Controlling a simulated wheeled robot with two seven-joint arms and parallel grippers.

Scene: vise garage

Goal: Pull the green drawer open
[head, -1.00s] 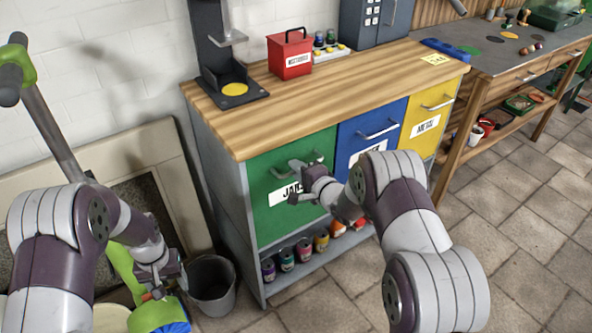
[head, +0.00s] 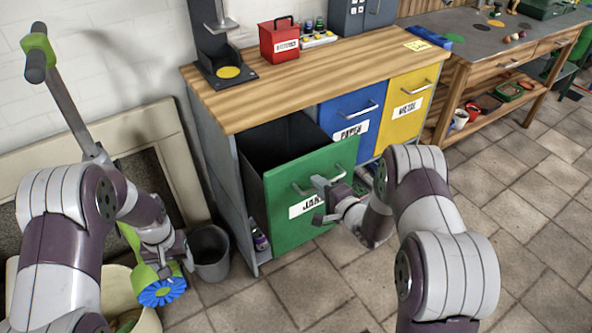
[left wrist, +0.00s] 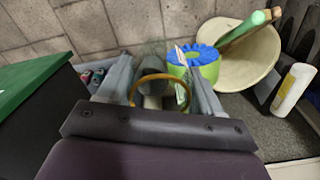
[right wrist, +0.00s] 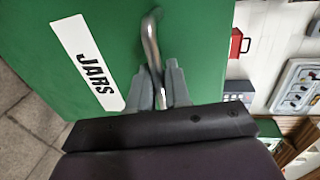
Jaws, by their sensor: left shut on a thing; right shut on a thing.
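The green drawer (head: 300,225), labelled JARS, stands well out from the bench, and its dark, empty-looking inside shows behind the front. My right gripper (head: 322,187) is shut on its metal bar handle (right wrist: 150,45); the fingers (right wrist: 160,88) close around the bar in the right wrist view. My left gripper (head: 166,258) is low at the left, away from the drawer. In the left wrist view its fingers (left wrist: 160,85) are shut on a see-through, jar-like thing (left wrist: 152,60) with an orange-yellow ring; its exact shape is unclear.
The blue (head: 350,112) and yellow (head: 408,105) drawers are shut beside the green one. The tiled floor in front is clear.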

